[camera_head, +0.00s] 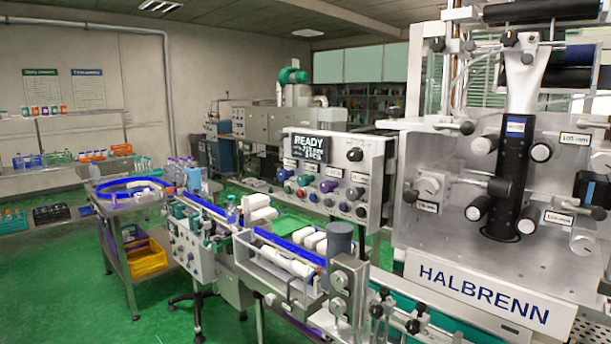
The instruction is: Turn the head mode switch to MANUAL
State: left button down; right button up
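The control panel (372,151) stands at centre, a light metal box on the labelling machine. Its dark screen (308,149) reads READY, with smaller lines below that I cannot read. A large black knob (355,154) sits at the panel's upper right. Below are several smaller knobs and buttons, including a purple one (328,186) and a black one (355,193). The panel lettering is too small to read, so I cannot tell which control is the head mode switch or where it points. Neither of my grippers is in view.
A conveyor with blue rails (200,203) and white blocks (258,201) runs in front of the panel. The HALBRENN machine head (482,292) fills the right side. A round feed table (133,190) stands left. Green floor (70,290) is open at front left.

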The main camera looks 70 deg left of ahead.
aim_at(356, 154)
jog(key=u, duration=2.1)
